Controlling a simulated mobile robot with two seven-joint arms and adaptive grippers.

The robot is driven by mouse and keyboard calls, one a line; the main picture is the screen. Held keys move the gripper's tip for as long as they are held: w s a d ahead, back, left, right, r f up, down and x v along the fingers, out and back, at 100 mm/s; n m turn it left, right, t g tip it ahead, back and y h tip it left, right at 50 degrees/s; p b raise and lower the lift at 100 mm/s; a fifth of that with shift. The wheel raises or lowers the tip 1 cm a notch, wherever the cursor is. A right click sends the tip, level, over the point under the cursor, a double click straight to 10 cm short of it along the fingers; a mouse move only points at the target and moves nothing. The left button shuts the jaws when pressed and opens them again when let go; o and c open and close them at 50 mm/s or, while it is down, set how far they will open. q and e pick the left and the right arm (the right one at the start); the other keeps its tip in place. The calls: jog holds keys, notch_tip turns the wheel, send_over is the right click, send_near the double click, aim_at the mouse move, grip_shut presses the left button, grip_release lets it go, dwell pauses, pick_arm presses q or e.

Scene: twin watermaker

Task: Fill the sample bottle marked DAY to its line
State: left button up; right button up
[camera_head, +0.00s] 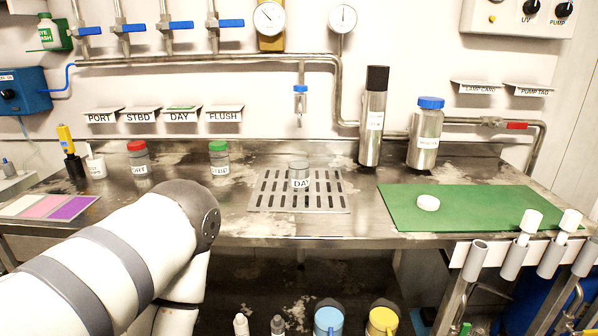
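The sample bottle marked DAY (299,172) stands upright on the slotted drain grate (262,203) in the steel counter. It is a clear bottle and shows no cap; its fill line and water level are too small to make out. A small spout with a blue band (300,97) hangs from the pipe above it, apart from the bottle. A loose white cap (428,202) lies on the green mat (396,212). Several blue-handled valves (180,25) are on the wall at the upper left, above a DAY sign (182,115). Neither gripper is in view; my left arm crosses the lower left.
A red-capped bottle (138,157) and a green-capped STBD bottle (219,158) stand left of the grate. A tall black-topped cylinder (372,125) and a blue-capped steel bottle (425,135) stand behind the mat. White-topped tubes (528,222) sit in a rack at right.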

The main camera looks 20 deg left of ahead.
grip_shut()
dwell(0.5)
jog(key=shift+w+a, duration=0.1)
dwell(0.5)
